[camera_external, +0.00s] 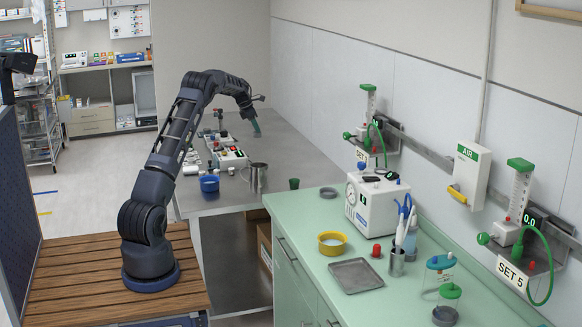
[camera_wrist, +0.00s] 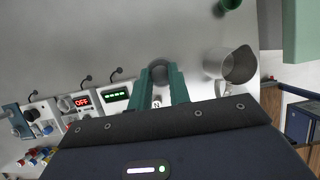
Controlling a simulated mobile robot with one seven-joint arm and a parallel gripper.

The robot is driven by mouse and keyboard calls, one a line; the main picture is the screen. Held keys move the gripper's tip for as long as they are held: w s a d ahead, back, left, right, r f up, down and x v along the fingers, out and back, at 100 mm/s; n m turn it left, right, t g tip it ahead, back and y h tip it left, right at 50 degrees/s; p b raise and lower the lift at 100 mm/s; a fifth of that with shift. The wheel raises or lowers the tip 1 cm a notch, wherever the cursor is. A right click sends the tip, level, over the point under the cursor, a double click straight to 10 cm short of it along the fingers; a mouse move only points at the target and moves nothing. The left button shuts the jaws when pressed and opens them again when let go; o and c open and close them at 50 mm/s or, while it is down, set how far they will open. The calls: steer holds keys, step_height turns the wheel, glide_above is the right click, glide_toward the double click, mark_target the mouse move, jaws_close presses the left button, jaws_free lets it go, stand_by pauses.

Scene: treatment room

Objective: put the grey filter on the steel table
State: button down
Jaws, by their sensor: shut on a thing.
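My gripper (camera_external: 256,130) is at the end of the outstretched arm, over the far part of the steel table (camera_external: 300,152). Its green fingers show in the wrist view (camera_wrist: 161,86), shut on a round grey thing, the grey filter (camera_wrist: 159,72), at their tips. The filter cannot be made out in the external view. Bare steel tabletop (camera_wrist: 110,35) shows beyond it in the wrist view. Whether the filter touches the table or hangs above it I cannot tell.
A steel jug (camera_external: 254,177), blue bowl (camera_external: 209,184) and small green cup (camera_external: 294,183) stand on the near part of the table. Devices (camera_external: 230,157) line its left side. A green counter (camera_external: 310,240) adjoins at right. The table's far right is clear.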

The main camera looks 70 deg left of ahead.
steer(key=shift+n, duration=0.6)
steer(key=f, duration=0.6)
steer(key=s+a+f, duration=0.1)
steer(key=f, duration=0.6)
steer(key=a+f, duration=0.1)
steer(key=f, duration=0.6)
steer(key=shift+s+a+f, duration=0.1)
steer(key=shift+s+a, duration=0.05)
steer(key=shift+s, duration=0.25)
steer(key=shift+f, duration=0.15)
steer(key=c, duration=1.3)
jaws_free()
steer(key=v, duration=1.2)
steer(key=shift+d, duration=0.2)
